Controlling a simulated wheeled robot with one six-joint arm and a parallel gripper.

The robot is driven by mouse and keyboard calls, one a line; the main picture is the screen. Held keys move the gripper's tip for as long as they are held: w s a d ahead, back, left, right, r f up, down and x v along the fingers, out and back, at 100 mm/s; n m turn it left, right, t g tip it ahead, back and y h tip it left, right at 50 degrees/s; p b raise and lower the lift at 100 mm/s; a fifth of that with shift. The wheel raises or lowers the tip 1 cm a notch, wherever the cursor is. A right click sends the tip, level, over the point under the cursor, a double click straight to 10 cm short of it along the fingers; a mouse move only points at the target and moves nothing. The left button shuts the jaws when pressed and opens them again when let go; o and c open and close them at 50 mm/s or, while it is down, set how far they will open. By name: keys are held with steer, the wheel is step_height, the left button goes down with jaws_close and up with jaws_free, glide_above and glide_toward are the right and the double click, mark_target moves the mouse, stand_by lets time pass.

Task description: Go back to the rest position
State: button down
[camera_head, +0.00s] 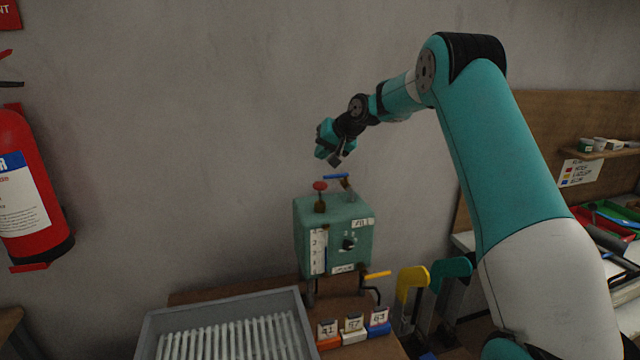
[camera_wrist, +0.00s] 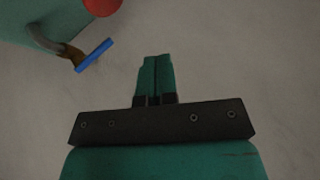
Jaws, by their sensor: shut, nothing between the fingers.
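My gripper (camera_head: 337,160) is in the air in front of the grey wall, a little above the green box. It also shows in the wrist view (camera_wrist: 155,60), with its two fingers together and nothing between them. The green box (camera_head: 345,264) stands on a wooden bench and carries a red knob (camera_head: 320,186) and a blue-handled lever (camera_head: 337,176) on top. In the wrist view the red knob (camera_wrist: 102,5) and the blue handle (camera_wrist: 94,55) lie at the upper left, apart from the fingers.
A grey tray with a ribbed inside (camera_head: 228,301) lies at the bench front. Small numbered blocks (camera_head: 353,329) sit to its right. Yellow (camera_head: 411,281) and teal (camera_head: 451,268) stands are below my arm. A fire extinguisher (camera_head: 30,190) hangs at left. The wall area left of my gripper is clear.

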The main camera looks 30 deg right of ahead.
steer(key=s+a+n+g+y+b, duration=0.1)
steer(key=s+a+n+g+b, duration=0.15)
steer(key=s+a, duration=0.7)
steer(key=s+a+n+g+y+b, duration=0.1)
steer(key=s+a+n+b, duration=0.15)
steer(key=s+a, duration=0.65)
steer(key=s+a+f+n+g+b, duration=0.1)
steer(key=s+a, duration=0.4)
steer(key=s, duration=0.8)
steer(key=s+a+f+n+g+h+b, duration=0.1)
steer(key=s+a+f+n+g, duration=0.3)
steer(key=s, duration=1)
step_height(320, 180, down, 2)
steer(key=shift+s+a+f+n+b, duration=0.25)
steer(key=shift+a+n+b, duration=0.45)
steer(key=shift+a+n, duration=0.4)
steer(key=shift+a+r, duration=0.1)
